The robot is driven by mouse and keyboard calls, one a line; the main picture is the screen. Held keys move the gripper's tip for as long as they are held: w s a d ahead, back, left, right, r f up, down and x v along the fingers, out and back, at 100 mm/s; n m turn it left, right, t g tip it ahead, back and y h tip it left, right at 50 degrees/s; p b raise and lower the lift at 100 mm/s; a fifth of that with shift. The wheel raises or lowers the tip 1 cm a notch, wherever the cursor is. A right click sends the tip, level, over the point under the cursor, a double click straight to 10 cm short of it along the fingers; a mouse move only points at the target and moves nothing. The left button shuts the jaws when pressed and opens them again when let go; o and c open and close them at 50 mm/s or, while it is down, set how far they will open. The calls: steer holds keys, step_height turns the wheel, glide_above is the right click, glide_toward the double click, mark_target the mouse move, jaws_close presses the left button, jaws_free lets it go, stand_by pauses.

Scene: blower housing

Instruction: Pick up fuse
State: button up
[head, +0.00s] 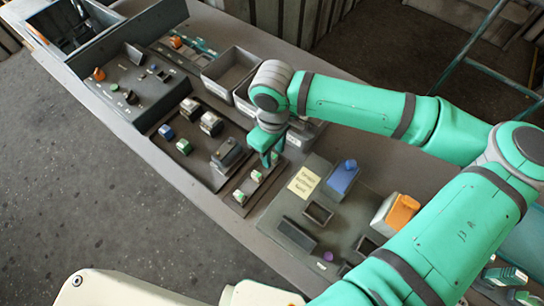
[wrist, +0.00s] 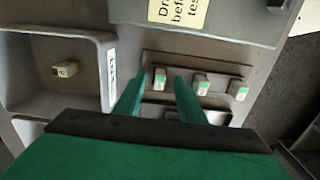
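Several small white-and-green fuses stand in a row on a narrow dark strip (wrist: 222,72). In the wrist view one fuse (wrist: 160,76) appears between my fingertips, with a second fuse (wrist: 202,85) and a third fuse (wrist: 238,90) to its right. Two of the fuses, the middle one (head: 256,176) and the near one (head: 239,196), show clearly in the head view; the far one is mostly hidden by my gripper (head: 270,161). My gripper (wrist: 158,88) is open and points down over the far end of the strip. I cannot tell whether the fingers touch the fuse.
A grey bin (wrist: 20,105) at left in the wrist view holds another small block (wrist: 66,69). A panel with a yellow note (head: 304,182) and blue part (head: 343,177) lies right of the strip. A board with several components (head: 227,153) lies left.

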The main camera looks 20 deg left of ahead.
jaws_close()
steer(key=shift+a+r, duration=0.1)
